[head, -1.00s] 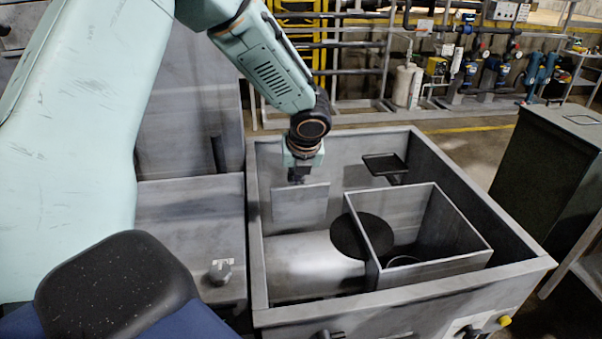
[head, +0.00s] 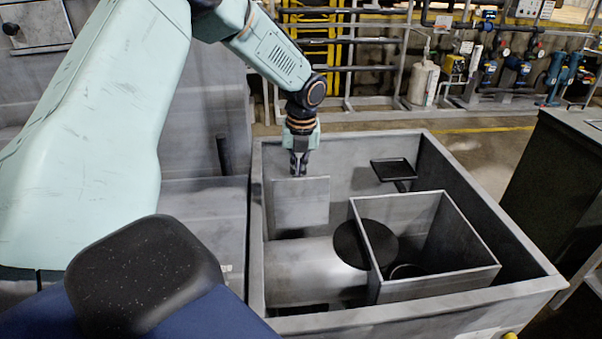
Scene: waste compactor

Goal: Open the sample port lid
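A flat grey square plate (head: 301,204), which looks like the lid, stands near upright inside the open grey bin at its left side. My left gripper (head: 298,171) points straight down at the middle of the plate's top edge. Its dark fingers look close together, and their tips meet or overlap that edge. I cannot tell whether they pinch it, touch it or stand in front of it. My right gripper is not in view.
The bin's rim (head: 500,213) surrounds the plate. An open inner box (head: 440,279) and a dark round disc or opening (head: 350,244) lie to its right. A small black tray (head: 394,169) stands at the back. A dark cabinet (head: 555,170) is at the far right.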

